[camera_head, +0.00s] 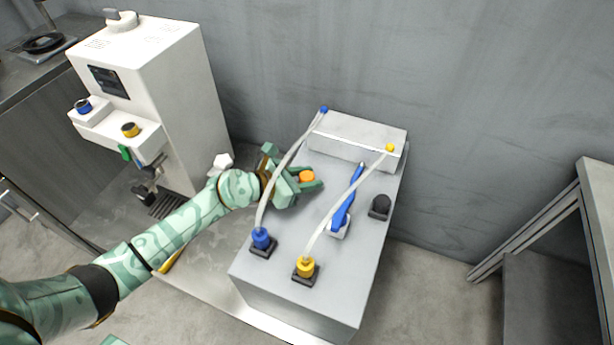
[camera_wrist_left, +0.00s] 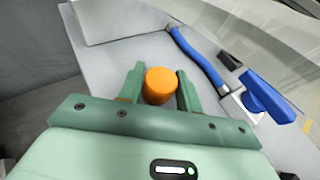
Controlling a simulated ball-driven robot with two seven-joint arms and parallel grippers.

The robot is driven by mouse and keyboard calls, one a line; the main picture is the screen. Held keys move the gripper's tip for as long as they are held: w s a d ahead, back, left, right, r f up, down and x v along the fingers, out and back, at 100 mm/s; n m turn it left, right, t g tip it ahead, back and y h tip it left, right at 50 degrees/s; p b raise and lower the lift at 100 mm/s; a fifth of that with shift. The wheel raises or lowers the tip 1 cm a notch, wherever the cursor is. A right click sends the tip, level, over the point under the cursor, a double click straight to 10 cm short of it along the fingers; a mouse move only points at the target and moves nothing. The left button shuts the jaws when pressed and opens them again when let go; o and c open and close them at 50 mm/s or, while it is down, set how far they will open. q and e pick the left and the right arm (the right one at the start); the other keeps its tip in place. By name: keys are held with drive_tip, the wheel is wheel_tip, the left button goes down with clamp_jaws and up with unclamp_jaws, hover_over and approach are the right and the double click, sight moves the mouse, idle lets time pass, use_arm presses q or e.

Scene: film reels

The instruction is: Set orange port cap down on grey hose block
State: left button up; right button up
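The orange port cap (camera_head: 306,176) is a small round cylinder. My left gripper (camera_head: 305,181) is closed around it, with one finger on each side. The left wrist view shows the cap (camera_wrist_left: 160,86) between the fingertips (camera_wrist_left: 160,90). The grey hose block (camera_head: 350,138) is a low, pale box at the back of the grey cabinet top (camera_head: 335,262), with hose ends at its corners. It also shows at the upper left of the left wrist view (camera_wrist_left: 115,18). The cap is in front of the block, apart from it.
A blue port (camera_head: 261,239) and a yellow port (camera_head: 305,267) carry pale hoses that arch to the block. A blue lever valve (camera_head: 345,205) and a black port (camera_head: 380,206) stand to the right. A white machine (camera_head: 165,90) stands at left.

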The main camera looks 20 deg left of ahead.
use_arm(q)
drive_tip(key=shift+o, duration=1.2)
drive_tip(key=shift+r, duration=0.1)
drive_tip(key=shift+s+a+r, duration=0.1)
drive_tip(key=shift+r, duration=0.1)
drive_tip(key=p+v, duration=0.3)
drive_tip(key=v, duration=0.8)
drive_tip(key=shift+s+a+p, duration=0.25)
drive_tip(key=shift+p, duration=0.1)
use_arm(e)
drive_tip(key=shift+s+a+r+m, duration=0.2)
drive_tip(key=shift+s+a+r, duration=0.05)
drive_tip(key=shift+a+r, duration=0.3)
drive_tip(key=shift+s+a+r+m, duration=0.25)
drive_tip(key=shift+a+r, duration=0.2)
drive_tip(key=shift+r, duration=0.2)
